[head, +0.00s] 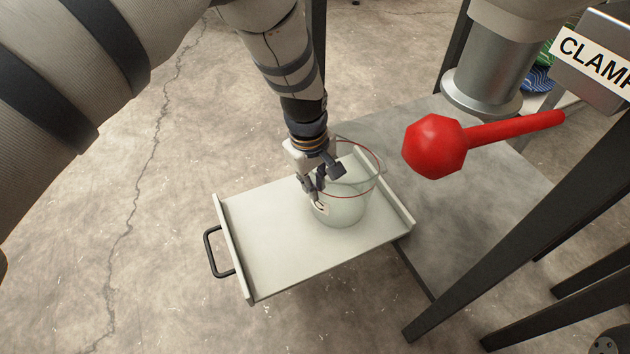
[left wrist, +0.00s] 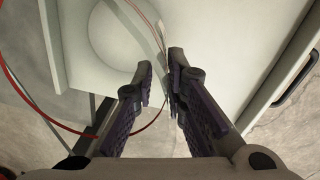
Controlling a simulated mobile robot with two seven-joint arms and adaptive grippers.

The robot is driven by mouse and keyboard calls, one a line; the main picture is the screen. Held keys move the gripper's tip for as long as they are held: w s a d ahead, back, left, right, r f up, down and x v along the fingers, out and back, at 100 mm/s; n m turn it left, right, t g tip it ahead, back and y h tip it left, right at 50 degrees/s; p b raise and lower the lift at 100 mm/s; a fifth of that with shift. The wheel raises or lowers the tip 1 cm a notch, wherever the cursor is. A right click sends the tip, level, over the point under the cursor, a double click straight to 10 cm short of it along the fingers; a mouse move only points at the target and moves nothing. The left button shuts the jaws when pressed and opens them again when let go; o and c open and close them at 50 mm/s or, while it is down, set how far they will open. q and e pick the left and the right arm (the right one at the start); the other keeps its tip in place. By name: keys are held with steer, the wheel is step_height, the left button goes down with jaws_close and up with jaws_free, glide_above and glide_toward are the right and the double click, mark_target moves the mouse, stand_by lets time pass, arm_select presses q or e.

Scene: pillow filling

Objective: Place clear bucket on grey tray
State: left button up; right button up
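The clear bucket (head: 345,208) has a red rim and stands upright on the right part of the pale grey tray (head: 262,245). My left gripper (head: 314,188) is at the bucket's left rim. In the left wrist view, the left gripper's fingers (left wrist: 160,68) are parted by a gap, one on each side of the bucket's wall, and do not look closed on it. The bucket's pale round base (left wrist: 100,35) shows beyond the fingers, over the tray (left wrist: 235,60). My right gripper is not in view.
The tray has a black handle (head: 214,252) at its left end and raised end rims. A red-knobbed lever (head: 436,146) and a clamp sign (head: 597,60) stand at the upper right. Dark frame legs (head: 500,225) cross the right side. The tray's left half is clear.

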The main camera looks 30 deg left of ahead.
arm_select(q)
step_height(320, 180, up, 12)
steer(key=s+p, duration=0.1)
steer(key=p, duration=0.3)
steer(key=s+a+f+m+g, duration=0.1)
steer(key=s+f+m, duration=0.1)
steer(key=s+f, duration=0.6)
steer(key=s+a+f+m+g+y, duration=0.15)
steer(key=s+f, duration=0.35)
steer(key=s, duration=0.7)
steer(key=s+a+f+m+g+h, duration=0.1)
steer(key=s+f+m+g, duration=0.15)
steer(key=s+f, duration=0.5)
steer(key=s+r+m+g, duration=0.1)
steer(key=s+r+m, duration=0.1)
steer(key=s, duration=0.8)
steer(key=s+d+r+m+g, duration=0.1)
steer(key=s+r+m, duration=0.1)
steer(key=s, duration=0.8)
steer(key=s+r+m+g, duration=0.1)
steer(key=s+r+m, duration=0.1)
steer(key=s, duration=0.8)
steer(key=shift+s+d+r+m, duration=0.15)
steer(key=shift+d+r+m, duration=0.15)
steer(key=shift+r, duration=0.3)
